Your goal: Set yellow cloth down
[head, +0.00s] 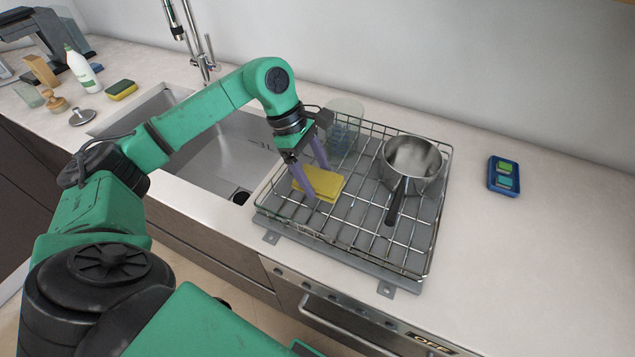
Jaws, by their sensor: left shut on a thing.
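The yellow cloth (323,184) is a small folded piece at the left part of the wire dish rack (345,235). My left gripper (318,186) reaches down to it from above, with its purple fingers shut on the cloth. Whether the cloth touches the rack's wires or hangs just above them I cannot tell. My right gripper is not in view.
A steel saucepan (412,160) with a black handle stands on the rack's right side, and a clear glass (345,122) at its back left. The sink (215,150) lies left. A blue tray (503,176) with sponges sits right; the counter around it is clear.

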